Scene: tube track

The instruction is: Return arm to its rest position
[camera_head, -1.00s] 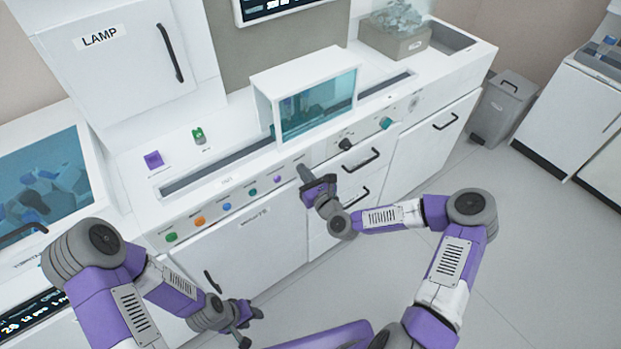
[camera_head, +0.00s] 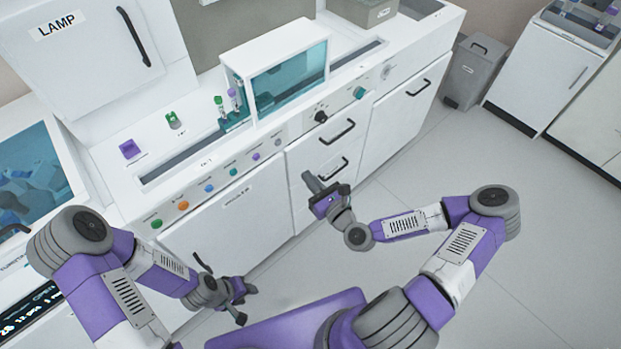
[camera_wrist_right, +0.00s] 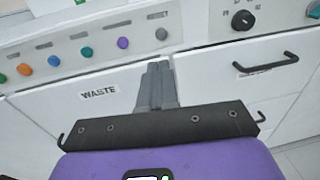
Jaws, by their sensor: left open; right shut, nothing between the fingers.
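My right gripper (camera_head: 313,183) is in front of the white counter's drawers in the head view. It is shut and empty, and its closed fingers also show in the right wrist view (camera_wrist_right: 157,82), with the row of coloured buttons beyond them. My left gripper (camera_head: 243,300) is low at the bottom middle of the head view, open and empty, apart from the counter. Both arms are bent in front of the counter.
A row of coloured buttons (camera_head: 209,188) runs along the counter front. A rack with capped tubes (camera_head: 234,115) stands at the left end of the teal-windowed housing (camera_head: 290,82). Drawer handles (camera_head: 338,131) stick out near my right gripper. The floor (camera_head: 440,160) at right is clear.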

